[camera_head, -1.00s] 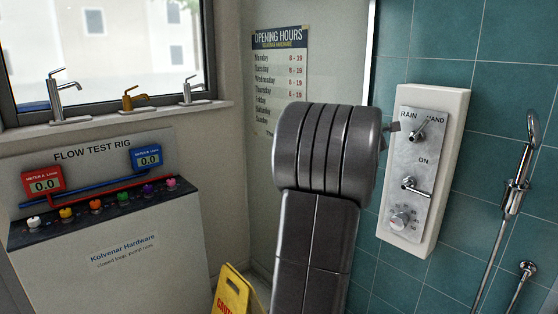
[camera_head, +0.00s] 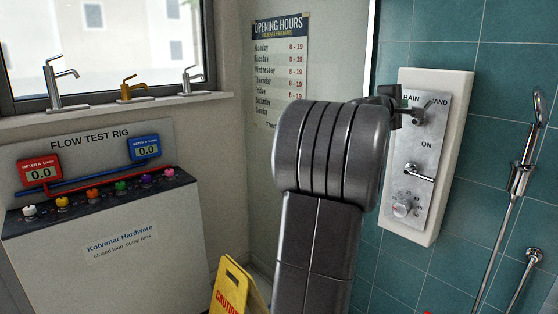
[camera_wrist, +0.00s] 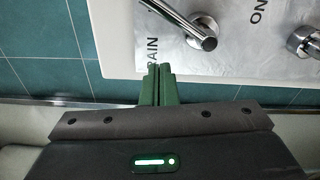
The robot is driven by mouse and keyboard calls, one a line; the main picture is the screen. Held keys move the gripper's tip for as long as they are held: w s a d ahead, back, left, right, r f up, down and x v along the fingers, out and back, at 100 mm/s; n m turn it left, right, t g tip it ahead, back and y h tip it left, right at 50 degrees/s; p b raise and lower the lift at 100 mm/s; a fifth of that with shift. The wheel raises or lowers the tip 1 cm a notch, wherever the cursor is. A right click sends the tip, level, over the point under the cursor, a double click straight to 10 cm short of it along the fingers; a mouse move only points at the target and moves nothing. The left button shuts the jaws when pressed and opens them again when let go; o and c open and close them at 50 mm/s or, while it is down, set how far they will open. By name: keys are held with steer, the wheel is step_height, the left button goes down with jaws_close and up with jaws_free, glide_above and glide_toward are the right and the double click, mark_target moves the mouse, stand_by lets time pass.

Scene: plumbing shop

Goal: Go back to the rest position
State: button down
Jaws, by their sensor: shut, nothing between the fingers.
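My gripper (camera_wrist: 157,84) is shut and empty in the wrist view, its two green fingers together just below the edge of the white-framed shower panel. In the head view, my dark arm fills the middle, and part of my gripper (camera_head: 392,98) shows beside the RAIN label of the shower panel (camera_head: 458,100). The upper lever (camera_head: 415,116) is close to the gripper there; I cannot tell whether they touch. In the wrist view, the lever (camera_wrist: 190,27) lies beyond the fingertips, with a visible gap.
A hand shower (camera_head: 522,165) hangs on the teal tiles at right. A yellow caution sign (camera_head: 231,290) stands on the floor beside my arm. The flow test rig (camera_head: 110,240) with several coloured knobs is at left, below taps on the windowsill (camera_head: 30,122).

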steer(key=s+a+m+t+b, duration=0.1)
steer(key=s+a+m+b, duration=0.25)
steer(key=s+b, duration=0.35)
steer(key=s+a+m+b, duration=0.3)
steer(key=s+m+b, duration=0.25)
steer(key=b, duration=0.25)
steer(key=w+d+r+n+p, duration=0.1)
steer(key=w+d+n+p, duration=0.6)
steer(key=w+p, duration=0.5)
steer(key=w+a+f+n+y+p, duration=0.1)
steer(key=w+a+f+n+p, duration=0.3)
steer(key=n+p, duration=0.4)
steer(key=s+a+m, duration=0.1)
steer(key=s+a, duration=0.3)
steer(key=s, duration=0.1)
steer(key=shift+s+r+g+b, duration=0.2)
steer(key=shift+r+g+b, duration=0.15)
steer(key=shift+r+g, duration=0.05)
stand_by(0.7)
